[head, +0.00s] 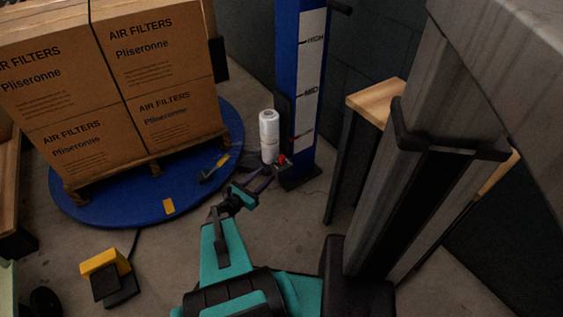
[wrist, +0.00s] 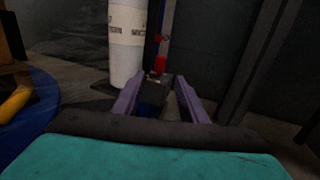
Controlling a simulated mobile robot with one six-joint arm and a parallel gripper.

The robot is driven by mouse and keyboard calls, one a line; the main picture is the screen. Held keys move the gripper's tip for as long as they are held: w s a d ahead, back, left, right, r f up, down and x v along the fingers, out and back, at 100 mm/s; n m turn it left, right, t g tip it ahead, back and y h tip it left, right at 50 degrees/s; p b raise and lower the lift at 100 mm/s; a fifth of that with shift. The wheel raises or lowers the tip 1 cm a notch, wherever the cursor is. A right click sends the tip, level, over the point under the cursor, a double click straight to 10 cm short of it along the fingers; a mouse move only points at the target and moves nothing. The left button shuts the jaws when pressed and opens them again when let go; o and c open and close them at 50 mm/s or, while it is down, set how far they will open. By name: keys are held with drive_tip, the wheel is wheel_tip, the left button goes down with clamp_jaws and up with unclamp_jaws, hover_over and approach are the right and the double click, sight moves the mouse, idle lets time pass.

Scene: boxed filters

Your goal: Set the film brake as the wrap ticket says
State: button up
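The blue mast (head: 287,80) carries a white scale (head: 311,75) reading HIGH at the top and MED in the middle; the lowest label is too small to read. A red mark (head: 296,138) sits by that lowest label. The white film roll (head: 268,136) stands upright left of the mast, and shows in the wrist view (wrist: 126,45). A small red part (head: 282,159) is at the mast's foot, also in the wrist view (wrist: 159,65). My gripper (head: 259,181) is open just in front of it, fingers apart (wrist: 158,100). I cannot make out a wrap ticket.
Stacked air filter boxes (head: 160,55) stand on a pallet on the blue turntable (head: 110,212) at left. A yellow and black pedal (head: 107,275) lies on the floor at lower left. A wood-topped table (head: 372,103) stands right of the mast.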

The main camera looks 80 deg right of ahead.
sight(280, 161)
drive_tip(key=b+x, duration=0.3)
drive_tip(key=x, duration=0.9)
